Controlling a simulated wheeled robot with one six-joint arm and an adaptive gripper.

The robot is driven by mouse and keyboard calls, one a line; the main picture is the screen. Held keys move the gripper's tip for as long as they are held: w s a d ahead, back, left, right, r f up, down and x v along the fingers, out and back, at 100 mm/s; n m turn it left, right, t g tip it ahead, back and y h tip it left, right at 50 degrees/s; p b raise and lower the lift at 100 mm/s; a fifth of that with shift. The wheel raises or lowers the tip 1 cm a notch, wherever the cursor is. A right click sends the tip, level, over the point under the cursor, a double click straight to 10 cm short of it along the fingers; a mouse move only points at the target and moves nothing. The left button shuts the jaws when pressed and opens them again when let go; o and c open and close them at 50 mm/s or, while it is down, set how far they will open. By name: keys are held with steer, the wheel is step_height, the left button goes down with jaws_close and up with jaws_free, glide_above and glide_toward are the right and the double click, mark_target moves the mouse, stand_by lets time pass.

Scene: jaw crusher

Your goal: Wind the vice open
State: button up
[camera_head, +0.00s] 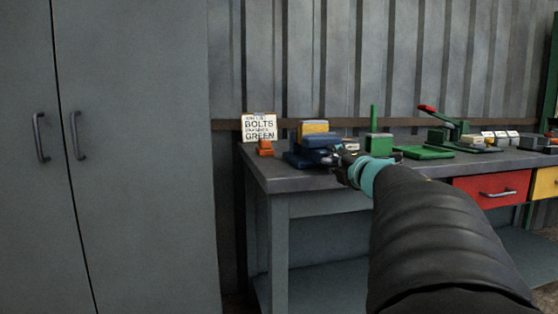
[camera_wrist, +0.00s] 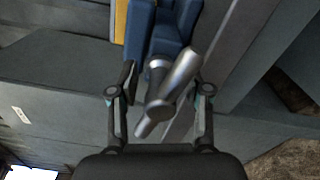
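The blue vice (camera_head: 303,158) sits on the near left part of the workbench, with a yellow block (camera_head: 313,128) at its top. In the wrist view the vice (camera_wrist: 163,28) is at the top centre. Its grey screw end and bar handle (camera_wrist: 185,72) point toward the camera, with the bar tilted. My gripper (camera_head: 343,158) is at the vice's front right side. In the wrist view my gripper (camera_wrist: 163,85) has its fingers apart, one on each side of the screw end. Whether either finger touches the handle is unclear.
The grey workbench (camera_head: 275,181) runs right. A sign (camera_head: 259,127) on an orange stand is left of the vice. Green devices (camera_head: 379,145), a red-handled lever (camera_head: 428,109) and a red drawer (camera_head: 491,189) lie right. A grey cabinet (camera_head: 130,220) stands left.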

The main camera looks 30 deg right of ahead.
steer(key=shift+s, duration=0.1)
steer(key=v, duration=1.1)
steer(key=shift+s+a, duration=0.2)
steer(key=shift+s, duration=0.2)
steer(key=shift+w, duration=0.1)
